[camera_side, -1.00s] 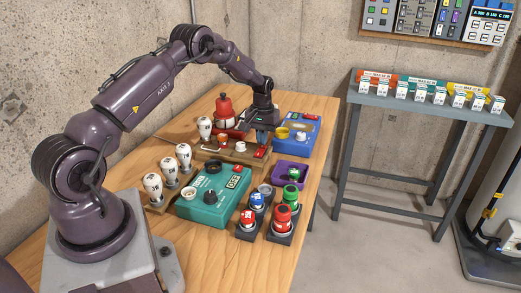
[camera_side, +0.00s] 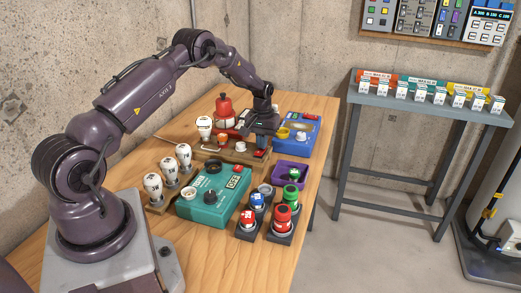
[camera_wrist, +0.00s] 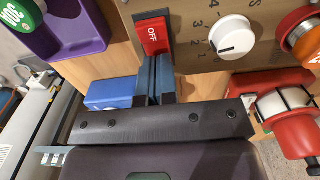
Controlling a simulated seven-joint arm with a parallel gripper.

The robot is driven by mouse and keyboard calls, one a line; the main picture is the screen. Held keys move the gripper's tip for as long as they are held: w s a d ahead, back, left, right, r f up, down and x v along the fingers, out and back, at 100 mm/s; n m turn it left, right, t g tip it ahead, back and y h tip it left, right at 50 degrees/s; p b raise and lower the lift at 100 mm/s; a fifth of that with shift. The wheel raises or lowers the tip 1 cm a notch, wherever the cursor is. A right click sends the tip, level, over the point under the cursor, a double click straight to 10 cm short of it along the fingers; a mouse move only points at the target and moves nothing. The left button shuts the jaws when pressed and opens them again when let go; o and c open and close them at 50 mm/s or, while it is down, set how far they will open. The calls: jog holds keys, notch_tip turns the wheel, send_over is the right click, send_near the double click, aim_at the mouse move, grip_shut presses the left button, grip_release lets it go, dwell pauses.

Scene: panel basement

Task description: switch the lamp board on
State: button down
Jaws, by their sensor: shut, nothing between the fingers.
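The lamp board (camera_side: 222,154) is a brown wooden board on the table, with a white bulb (camera_side: 204,125) at its left end. In the wrist view its face (camera_wrist: 205,60) carries a red switch (camera_wrist: 156,35) marked OFF and a white dial (camera_wrist: 232,37) with numbers beside it. My gripper (camera_wrist: 155,62) is shut and empty, with its blue-grey fingertips right at the near edge of the red switch. I cannot tell whether they touch it. In the side view my gripper (camera_side: 262,150) is low over the board's right end and hides most of the switch.
A blue box (camera_side: 300,135) stands close behind the board's right end. A red bell-shaped object (camera_side: 224,104) stands behind the board.

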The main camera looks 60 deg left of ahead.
aim_at(258, 152)
jog(key=shift+r, duration=3.55)
jog(key=shift+s+d+f+m+g, duration=0.15)
jog(key=shift+s+d+f, duration=0.25)
jog(key=shift+s, duration=0.15)
jog(key=shift+s+d+f+m+g, duration=0.15)
jog(key=shift+s+d+f, duration=0.15)
jog(key=shift+s, duration=0.25)
jog(key=s+d+r+m+t, duration=0.1)
jog(key=s+d+r+m, duration=0.1)
jog(key=s+d+r, duration=0.45)
jog(key=s+d+r+m, duration=0.2)
jog(key=s+d+r, duration=0.2)
jog(key=d+r, duration=0.6)
jog(key=s+d+r+m+t, duration=0.2)
jog(key=s+d+r, duration=0.1)
jog(key=s+d, duration=0.2)
jog(key=s+d+r+m+t, duration=0.2)
jog(key=s+d+r+t, duration=0.1)
jog(key=s, duration=0.4)
jog(key=shift+s+d+r, duration=0.4)
jog(key=shift+d+r, duration=0.35)
jog(key=shift+d, duration=0.45)
